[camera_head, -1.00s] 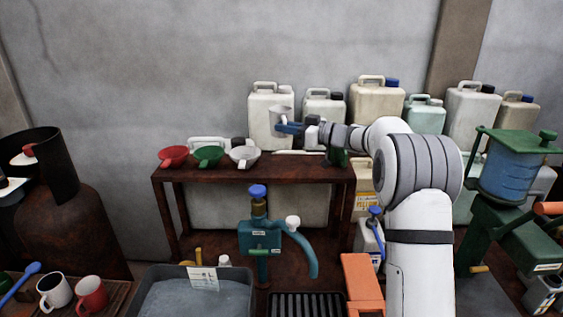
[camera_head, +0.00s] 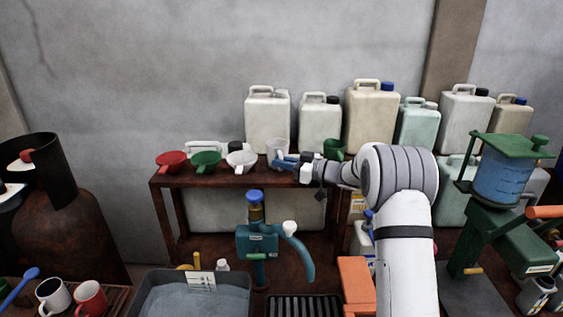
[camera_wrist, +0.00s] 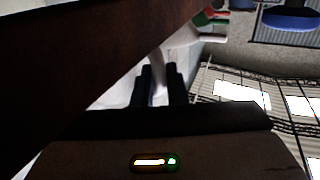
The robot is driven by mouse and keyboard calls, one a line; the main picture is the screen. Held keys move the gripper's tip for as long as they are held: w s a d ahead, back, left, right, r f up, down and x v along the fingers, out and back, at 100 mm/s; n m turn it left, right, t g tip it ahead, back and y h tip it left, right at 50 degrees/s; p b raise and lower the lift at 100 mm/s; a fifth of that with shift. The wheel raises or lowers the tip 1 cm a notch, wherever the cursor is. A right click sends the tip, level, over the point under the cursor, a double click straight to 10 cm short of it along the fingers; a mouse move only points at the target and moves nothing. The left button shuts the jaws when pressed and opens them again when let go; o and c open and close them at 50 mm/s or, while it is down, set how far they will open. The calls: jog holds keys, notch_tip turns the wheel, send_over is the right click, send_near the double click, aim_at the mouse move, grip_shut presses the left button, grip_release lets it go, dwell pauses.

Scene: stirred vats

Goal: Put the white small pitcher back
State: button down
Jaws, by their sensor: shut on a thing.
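The white small pitcher (camera_head: 276,148) is at my gripper's tip, over the top of the rusty brown shelf (camera_head: 215,178). In the wrist view, the dark fingers (camera_wrist: 159,88) close on a pale, narrow part of the pitcher (camera_wrist: 157,70); the rest is partly hidden. The pitcher looks upright in the head view. I cannot tell whether its base touches the shelf top.
A dark green vessel (camera_head: 334,148) stands to the right, behind my arm. Several large jugs line the wall behind. A blue-capped teal tap (camera_head: 257,240) stands in front.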

jog(key=c, duration=1.5)
grip_release()
jog(key=shift+f, duration=0.1)
jog(key=shift+o, duration=0.2)
